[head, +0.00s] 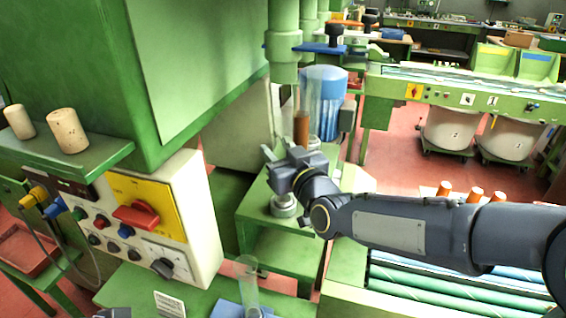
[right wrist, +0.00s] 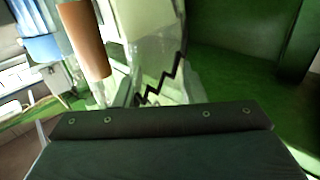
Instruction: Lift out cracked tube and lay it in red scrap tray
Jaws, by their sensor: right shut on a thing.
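My right gripper (head: 279,158) is beside the green machine column, shut on a clear tube. In the right wrist view the cracked tube (right wrist: 163,62) shows a black zigzag crack line just beyond the dark gripper body. The tube is hard to make out in the head view, and its lower end is not clear there. A red tray (head: 24,248) lies on a green stand at the far left, well away from the gripper. My left gripper is not clearly in view.
Another clear tube (head: 248,284) stands at the bottom. The control box (head: 150,215) and two corks (head: 68,131) on a green ledge lie between gripper and tray.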

